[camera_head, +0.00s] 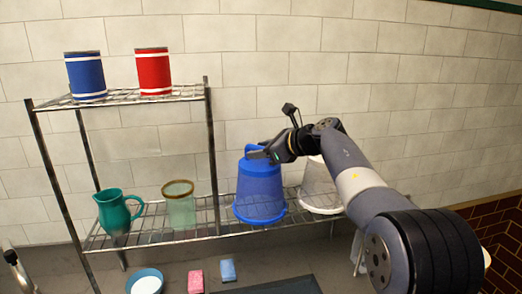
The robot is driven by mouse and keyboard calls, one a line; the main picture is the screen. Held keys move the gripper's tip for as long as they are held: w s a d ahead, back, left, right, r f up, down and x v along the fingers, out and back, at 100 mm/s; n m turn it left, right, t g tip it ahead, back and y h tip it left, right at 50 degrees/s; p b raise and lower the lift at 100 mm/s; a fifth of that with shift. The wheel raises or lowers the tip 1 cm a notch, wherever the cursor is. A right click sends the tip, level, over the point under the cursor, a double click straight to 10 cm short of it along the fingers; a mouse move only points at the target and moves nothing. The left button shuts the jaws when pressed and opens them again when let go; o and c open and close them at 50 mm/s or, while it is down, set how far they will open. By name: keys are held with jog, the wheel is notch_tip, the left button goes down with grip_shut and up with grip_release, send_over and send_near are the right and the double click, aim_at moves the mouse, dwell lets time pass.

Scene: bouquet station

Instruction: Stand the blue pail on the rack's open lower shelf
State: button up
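The blue pail (260,194) is at the open lower shelf (222,229) of the wire rack, right of the tall shelved part. Its wider end with a rim is at the bottom and its narrower end is at the top. It looks upright and level, at shelf height; whether its base touches the wires I cannot tell. My gripper (259,153) is at the top of the pail, reaching in from the right, with its fingertips against or just in front of the blue top part. Whether the fingers are closed on it is too small to tell.
A whitish pail (320,190) stands just right of the blue one, partly behind my arm. A green jug (115,212) and a glass jar (179,205) stand left on the lower shelf. Blue (85,75) and red (153,71) cans stand on the top shelf. A rack post (212,150) rises left of the pail.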

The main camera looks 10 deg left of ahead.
jog(key=b+v, duration=0.2)
jog(key=v, duration=1)
jog(key=shift+b, duration=0.4)
jog(key=shift+w+r, duration=0.1)
jog(key=p+x, duration=0.3)
jog(key=x, duration=0.9)
jog(key=shift+a, duration=0.15)
jog(key=shift+r, duration=1.95)
jog(key=shift+f, duration=0.1)
